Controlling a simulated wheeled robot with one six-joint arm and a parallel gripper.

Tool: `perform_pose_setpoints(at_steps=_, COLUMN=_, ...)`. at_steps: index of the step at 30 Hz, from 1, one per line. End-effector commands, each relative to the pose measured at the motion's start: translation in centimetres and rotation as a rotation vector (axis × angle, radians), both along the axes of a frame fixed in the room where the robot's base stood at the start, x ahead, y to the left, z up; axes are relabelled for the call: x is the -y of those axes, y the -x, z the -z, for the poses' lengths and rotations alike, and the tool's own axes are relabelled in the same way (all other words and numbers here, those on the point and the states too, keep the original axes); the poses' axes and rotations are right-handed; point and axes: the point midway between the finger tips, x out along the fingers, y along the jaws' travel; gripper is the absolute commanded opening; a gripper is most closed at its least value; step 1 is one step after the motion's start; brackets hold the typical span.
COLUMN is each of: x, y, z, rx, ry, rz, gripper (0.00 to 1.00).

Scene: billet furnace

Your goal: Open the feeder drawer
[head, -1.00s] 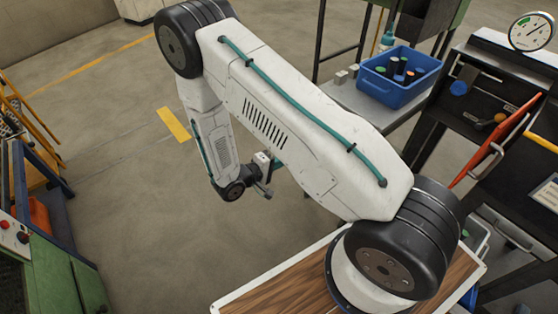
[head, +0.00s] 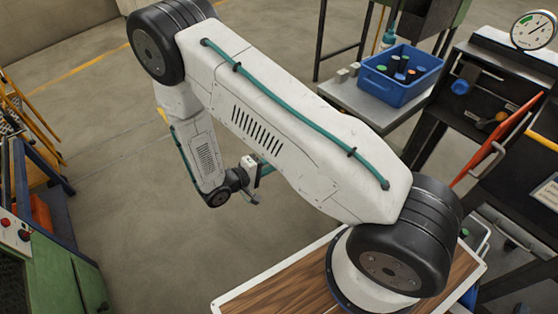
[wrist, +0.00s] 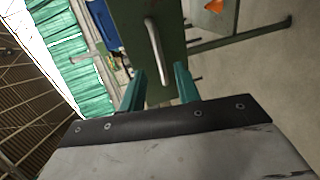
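In the wrist view a dark green panel (wrist: 172,68) carries an upright pale metal bar handle (wrist: 153,48); it looks like the feeder drawer's front, though no label shows. My gripper (wrist: 158,82) has two teal fingers spread apart with nothing between their tips. In the head view my gripper (head: 254,188) is small and hangs over open floor beyond my arm. A green-sided stand (head: 447,14) shows at the top right; its front cannot be seen there.
A blue bin (head: 425,80) with several small items stands on a metal table (head: 345,92). A dark cabinet with an orange-red flap (head: 480,155) and a gauge (head: 533,30) is at the right. A green machine (head: 50,270) is at the lower left. The floor between is clear.

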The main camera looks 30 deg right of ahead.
Motion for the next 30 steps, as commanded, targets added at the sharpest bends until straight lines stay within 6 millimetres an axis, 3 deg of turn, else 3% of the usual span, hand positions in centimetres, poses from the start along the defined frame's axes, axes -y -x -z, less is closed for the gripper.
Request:
perform_pose_setpoints(at_steps=3, x=-1.7, y=0.2, z=-0.3, rx=0.0, ry=0.0, rz=-0.003, gripper=0.32)
perform_pose_setpoints(at_steps=8, x=-2.7, y=0.4, z=-0.5, rx=-0.001, ry=0.0, rz=-0.001, gripper=0.32)
perform_pose_setpoints(at_steps=24, x=-2.7, y=0.4, z=-0.6, rx=-0.011, ry=0.002, rz=-0.001, gripper=0.32)
perform_pose_setpoints(at_steps=30, x=-2.5, y=1.6, z=-0.4, rx=-0.185, ry=0.014, rz=0.006, gripper=0.32)
